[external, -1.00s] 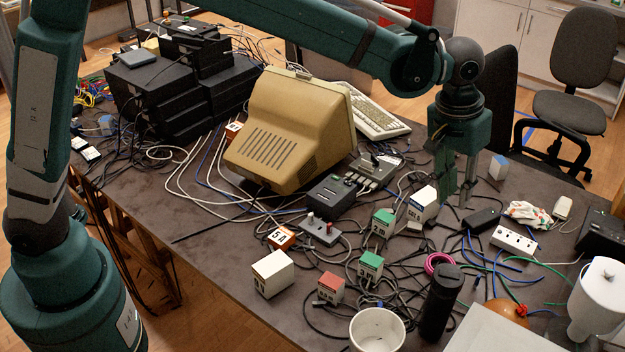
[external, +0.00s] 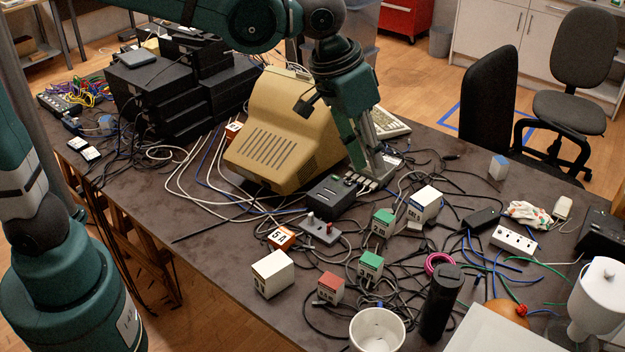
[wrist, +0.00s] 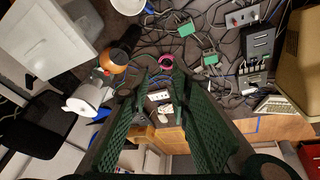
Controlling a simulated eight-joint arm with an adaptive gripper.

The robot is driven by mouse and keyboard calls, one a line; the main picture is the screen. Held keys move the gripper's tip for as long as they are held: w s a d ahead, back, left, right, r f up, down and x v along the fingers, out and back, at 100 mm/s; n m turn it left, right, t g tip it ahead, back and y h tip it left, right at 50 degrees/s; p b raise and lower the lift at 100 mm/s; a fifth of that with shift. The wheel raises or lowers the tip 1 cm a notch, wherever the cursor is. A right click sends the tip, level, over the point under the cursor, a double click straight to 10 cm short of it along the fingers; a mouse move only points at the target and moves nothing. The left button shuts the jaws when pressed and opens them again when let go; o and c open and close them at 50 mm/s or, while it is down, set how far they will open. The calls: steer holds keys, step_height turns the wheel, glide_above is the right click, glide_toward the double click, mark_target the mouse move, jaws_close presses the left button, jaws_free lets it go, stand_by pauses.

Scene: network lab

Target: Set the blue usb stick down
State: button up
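I cannot make out the blue usb stick in either view. My gripper (external: 369,172) hangs tilted just right of the beige monitor (external: 280,130), above the grey box with ports behind the black power unit (external: 331,196). In the wrist view my gripper (wrist: 162,76) has its two green fingers apart, with a clear gap and nothing visible between them. The fingers and the monitor hide part of the table there. I cannot tell whether the fingertips touch the grey box.
Tangled cables and several adapter boxes, one a green-topped box (external: 383,221), crowd the middle. A pink ring (external: 439,263), black bottle (external: 441,303) and white mug (external: 377,330) stand in front. Stacked black boxes (external: 165,95) are at the left. Bare tabletop (external: 205,265) shows front left.

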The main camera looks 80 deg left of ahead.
steer(key=s+f+m+t, duration=0.1)
steer(key=s+f+m, duration=0.1)
steer(key=s, duration=1.2)
steer(key=s+f+m+t, duration=0.2)
steer(key=s+f, duration=0.1)
steer(key=s, duration=1.1)
steer(key=shift+s+f, duration=0.35)
steer(key=shift+s, duration=0.05)
steer(key=shift+a, duration=0.1)
steer(key=o, duration=1)
steer(key=shift+f, duration=0.1)
steer(key=o, duration=1.1)
steer(key=shift+w+d+f, duration=0.4)
steer(key=shift+w+f, duration=0.15)
steer(key=o, duration=0.5)
steer(key=w+d+f+n+g+y+b, duration=0.1)
steer(key=w+d+f+n+g+y, duration=0.1)
steer(key=f, duration=0.6)
steer(key=w+d+n+y, duration=0.1)
steer(key=w+d+n, duration=0.1)
steer(key=w+d, duration=0.1)
steer(key=shift+w+d+f, duration=0.2)
steer(key=shift+w+f, duration=0.05)
steer(key=shift+w, duration=0.05)
steer(key=w+d+f+n+y+b, duration=0.1)
steer(key=w+d+f+n+y, duration=0.1)
steer(key=d+f+n, duration=0.3)
steer(key=shift+w+d+f+n+t+y, duration=0.35)
steer(key=shift+d+f+y, duration=0.45)
steer(key=shift+d+f, duration=0.55)
